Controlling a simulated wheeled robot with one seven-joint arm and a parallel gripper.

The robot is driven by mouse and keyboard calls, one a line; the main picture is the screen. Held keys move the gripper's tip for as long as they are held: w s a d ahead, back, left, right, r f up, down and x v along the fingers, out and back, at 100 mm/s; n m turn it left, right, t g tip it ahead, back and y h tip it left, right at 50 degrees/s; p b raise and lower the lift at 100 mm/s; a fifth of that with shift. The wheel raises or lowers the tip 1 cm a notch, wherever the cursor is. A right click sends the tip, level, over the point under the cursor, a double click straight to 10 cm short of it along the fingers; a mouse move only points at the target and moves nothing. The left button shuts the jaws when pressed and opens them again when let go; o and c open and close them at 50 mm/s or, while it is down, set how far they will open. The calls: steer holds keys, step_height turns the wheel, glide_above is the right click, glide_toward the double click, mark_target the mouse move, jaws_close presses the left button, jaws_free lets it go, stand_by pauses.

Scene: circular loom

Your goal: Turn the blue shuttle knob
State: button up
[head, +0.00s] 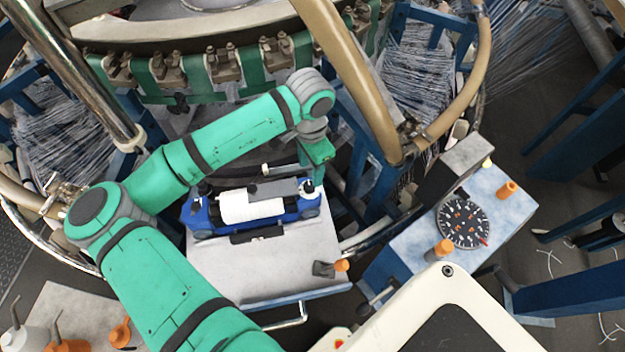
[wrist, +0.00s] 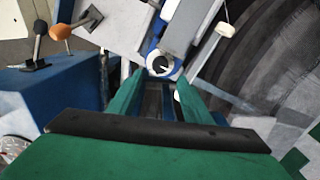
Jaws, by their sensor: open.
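The blue shuttle (head: 202,222) lies on a grey-topped table, with a white roll (head: 240,208) in its middle and a grey plate over part of it. Its right end carries a small black-and-white knob (head: 307,188). In the wrist view the knob (wrist: 160,65) is a white disc with a dark centre, on a blue part (wrist: 154,50). My gripper (head: 318,172) is at the shuttle's right end, close to the knob. In the wrist view my gripper (wrist: 158,88) is open, its green fingers spread and nothing between them. The knob appears just beyond the fingertips, and I cannot tell whether they touch it.
The grey table (head: 270,265) has bare room in front of the shuttle. A lever with an orange ball (head: 341,265) stands at its right edge. A side panel with a black dial (head: 463,224) and orange knobs is to the right. The loom ring (head: 170,90) stands behind.

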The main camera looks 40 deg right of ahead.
mark_target(311, 184)
step_height(311, 184, down, 7)
steer(key=shift+f, duration=0.15)
stand_by(0.4)
steer(key=c, duration=1.1)
